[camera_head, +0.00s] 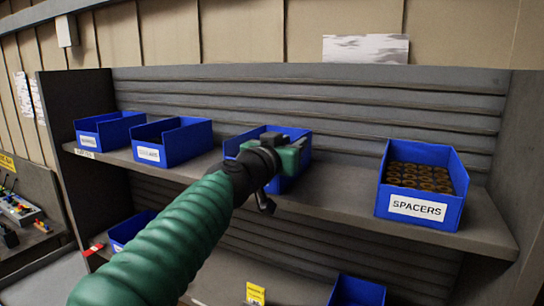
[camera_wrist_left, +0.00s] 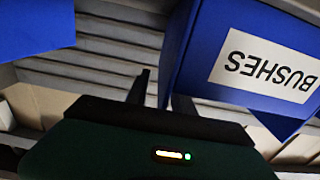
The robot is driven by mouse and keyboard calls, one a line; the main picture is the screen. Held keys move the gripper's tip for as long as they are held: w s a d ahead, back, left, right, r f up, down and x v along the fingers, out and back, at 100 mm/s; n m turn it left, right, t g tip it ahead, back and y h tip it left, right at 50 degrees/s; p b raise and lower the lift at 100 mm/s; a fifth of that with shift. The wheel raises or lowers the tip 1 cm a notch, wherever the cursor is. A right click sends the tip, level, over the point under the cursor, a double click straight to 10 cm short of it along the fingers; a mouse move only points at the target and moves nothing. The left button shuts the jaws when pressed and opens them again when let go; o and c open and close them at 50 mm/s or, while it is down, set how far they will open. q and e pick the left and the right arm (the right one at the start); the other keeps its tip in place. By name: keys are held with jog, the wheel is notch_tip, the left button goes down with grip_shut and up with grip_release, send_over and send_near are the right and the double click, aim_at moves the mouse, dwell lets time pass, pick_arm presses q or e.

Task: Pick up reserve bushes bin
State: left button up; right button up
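The blue bushes bin (camera_head: 232,147) stands on the upper shelf, largely hidden behind my left gripper (camera_head: 274,147) in the head view. In the left wrist view the bin (camera_wrist_left: 215,55) appears upside down, with a white label reading BUSHES (camera_wrist_left: 268,70). My left gripper (camera_wrist_left: 160,88) has its two dark fingers apart. One edge of the bin comes between the fingers, with a gap to the left finger. Whether the other finger touches the bin cannot be told. My right gripper is in neither view.
A blue SPACERS bin (camera_head: 432,208) full of round brown parts stands right on the same shelf (camera_head: 340,208). Two more blue bins (camera_head: 172,143) (camera_head: 108,131) stand left. Below are other blue bins (camera_head: 357,291) and a yellow tag (camera_head: 255,293). The shelf is clear between the bushes and SPACERS bins.

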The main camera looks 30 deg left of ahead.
pick_arm(q)
jog(key=shift+a, duration=0.15)
jog(key=shift+s+a, duration=0.1)
jog(key=shift+s, duration=0.05)
jog(key=c, duration=0.5)
grip_shut()
jog(key=shift+d, duration=0.4)
jog(key=shift+a+r, duration=0.15)
